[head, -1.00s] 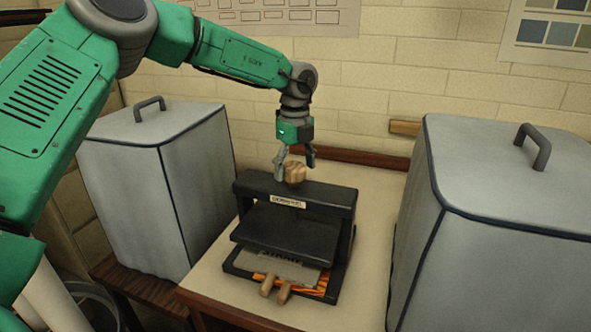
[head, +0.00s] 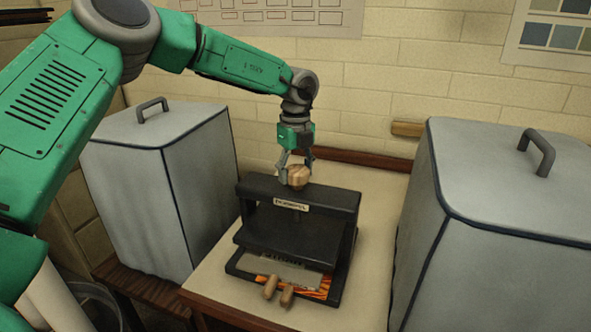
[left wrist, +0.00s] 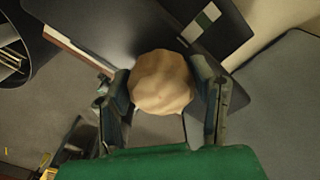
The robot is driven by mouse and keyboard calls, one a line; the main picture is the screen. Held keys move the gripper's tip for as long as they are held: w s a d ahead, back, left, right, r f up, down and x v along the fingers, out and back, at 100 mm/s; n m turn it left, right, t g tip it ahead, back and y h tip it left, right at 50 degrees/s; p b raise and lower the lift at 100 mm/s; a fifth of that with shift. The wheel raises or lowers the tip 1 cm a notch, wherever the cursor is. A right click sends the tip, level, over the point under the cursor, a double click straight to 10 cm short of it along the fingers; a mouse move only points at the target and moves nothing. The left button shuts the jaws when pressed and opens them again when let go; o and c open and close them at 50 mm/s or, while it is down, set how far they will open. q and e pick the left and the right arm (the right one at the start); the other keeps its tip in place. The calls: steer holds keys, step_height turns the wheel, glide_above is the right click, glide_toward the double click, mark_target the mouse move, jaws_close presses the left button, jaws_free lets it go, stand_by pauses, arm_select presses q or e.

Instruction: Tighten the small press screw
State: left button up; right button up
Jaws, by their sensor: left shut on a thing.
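The small black press (head: 340,203) stands on the table, with a label on its top beam. Its screw knob (head: 298,177), a ribbed tan wooden ball, sits above the beam. My left gripper (head: 296,172) points down from above and is shut on the knob, one finger on each side. In the left wrist view the knob (left wrist: 161,82) lies between the two fingers (left wrist: 165,95). The pressing plate (head: 285,235) hangs below the beam, above the press base. The screw's shaft is mostly hidden. My right gripper is not in view.
Under the plate lie a grey board and an orange patterned sheet (head: 318,286). Two wooden pegs or handles (head: 279,291) stick out at the front. Large grey covered boxes stand left (head: 150,190) and right (head: 500,240). Bare table (head: 215,285) shows around the press.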

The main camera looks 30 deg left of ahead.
arm_select(q)
steer(key=m+p, duration=0.3)
steer(key=shift+d+r, duration=0.2)
steer(key=m+p, duration=0.2)
steer(key=m, duration=0.1)
steer(key=m+p, duration=0.2)
steer(key=m, duration=0.1)
steer(key=shift+w+d+f+m+p, duration=0.1)
steer(key=shift+m+p, duration=0.2)
steer(key=shift+p, duration=0.1)
steer(key=m+p, duration=0.1)
steer(key=m, duration=0.2)
steer(key=shift+m+p, duration=0.3)
steer(key=shift+p, duration=0.05)
steer(key=m+p, duration=0.1)
steer(key=m, duration=0.2)
steer(key=shift+f+m, duration=0.1)
steer(key=shift+m, duration=0.2)
steer(key=m+p, duration=0.1)
steer(key=m, duration=0.2)
steer(key=shift+m, duration=0.3)
steer(key=m, duration=0.4)
steer(key=shift+m+p, duration=0.4)
steer(key=shift+m, duration=1.7)
